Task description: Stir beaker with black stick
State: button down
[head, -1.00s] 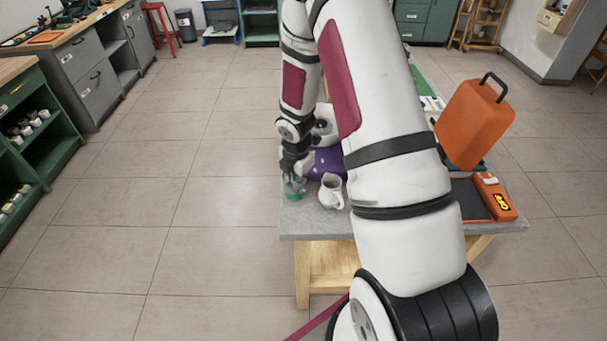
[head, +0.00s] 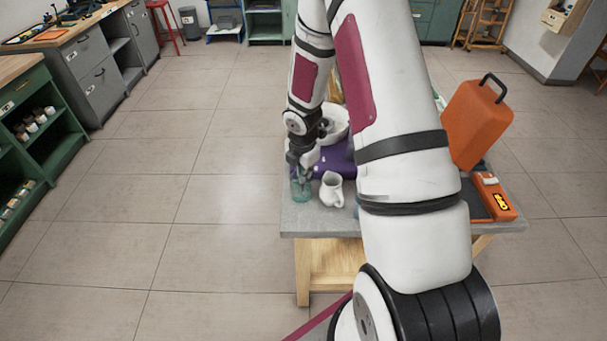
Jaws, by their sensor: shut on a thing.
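A teal, see-through beaker (head: 301,190) stands near the left edge of the grey-topped table (head: 310,222). My gripper (head: 302,171) points down right at the beaker's mouth. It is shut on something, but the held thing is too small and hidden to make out. The black stick cannot be told apart from the dark gripper parts. Whether the gripper touches the beaker's rim cannot be told.
A white pitcher (head: 332,190) stands just right of the beaker. A purple thing (head: 335,158) and a white bowl (head: 337,122) lie behind. My arm hides the table's middle.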

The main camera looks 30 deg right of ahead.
jog(key=shift+p+v, duration=1.75)
jog(key=shift+v, duration=2.65)
jog(key=shift+r, duration=0.1)
jog(key=shift+w+d+p+v, duration=0.1)
jog(key=shift+w+v, duration=0.05)
jog(key=shift+v, duration=0.65)
jog(key=shift+w+d+p+v, duration=0.1)
jog(key=shift+w+p+v, duration=0.05)
jog(key=shift+v, duration=0.65)
jog(key=shift+w+d+p+v, duration=0.1)
jog(key=shift+v, duration=0.7)
